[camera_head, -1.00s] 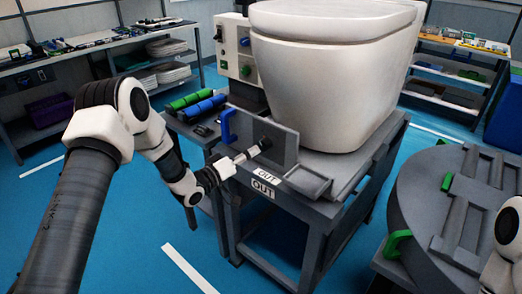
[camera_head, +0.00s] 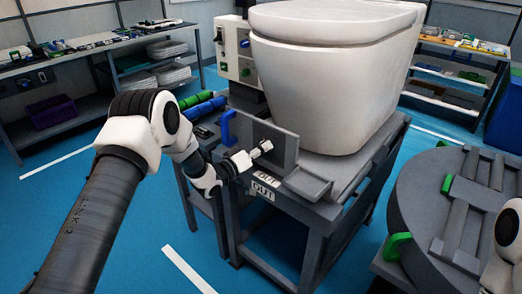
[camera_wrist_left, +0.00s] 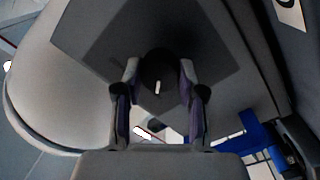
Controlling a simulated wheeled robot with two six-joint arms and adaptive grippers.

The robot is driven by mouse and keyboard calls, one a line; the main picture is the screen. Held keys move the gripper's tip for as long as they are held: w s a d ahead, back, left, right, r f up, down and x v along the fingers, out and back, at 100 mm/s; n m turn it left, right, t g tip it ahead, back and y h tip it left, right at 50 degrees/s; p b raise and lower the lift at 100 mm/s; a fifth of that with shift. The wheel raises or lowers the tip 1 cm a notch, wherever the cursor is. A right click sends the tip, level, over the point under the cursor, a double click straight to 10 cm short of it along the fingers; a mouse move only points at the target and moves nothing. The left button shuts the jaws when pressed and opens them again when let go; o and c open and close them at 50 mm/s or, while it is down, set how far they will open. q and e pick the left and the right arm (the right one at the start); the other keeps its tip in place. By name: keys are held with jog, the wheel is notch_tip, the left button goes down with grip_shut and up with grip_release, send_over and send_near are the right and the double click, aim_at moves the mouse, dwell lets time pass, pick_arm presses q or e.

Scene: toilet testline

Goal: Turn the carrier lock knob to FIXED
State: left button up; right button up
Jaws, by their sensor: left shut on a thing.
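The carrier lock knob (camera_wrist_left: 158,80) is a dark round knob with a short white mark, on a grey upright plate (camera_head: 283,147) at the front of the carrier cart. In the left wrist view the mark stands nearly upright, leaning slightly. My left gripper (camera_wrist_left: 159,72) has a finger on each side of the knob and is shut on it. In the head view the left gripper (camera_head: 262,150) is at the plate and covers most of the knob. No FIXED marking is readable. My right gripper is out of view.
A white toilet (camera_head: 330,75) stands on the cart behind the plate. A blue handle (camera_head: 228,127) is beside the plate's left edge, and a small grey tray (camera_head: 308,183) is to its right. A round grey turntable (camera_head: 425,205) with green clamps stands at right.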

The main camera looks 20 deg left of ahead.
pick_arm(q)
jog(key=shift+m, duration=0.3)
jog(key=shift+m+g+y+b, duration=0.35)
jog(key=shift+m+b, duration=2.2)
jog(key=shift+m, duration=4.85)
jog(key=o, duration=1.2)
jog(key=shift+c, duration=0.2)
jog(key=shift+s, duration=0.1)
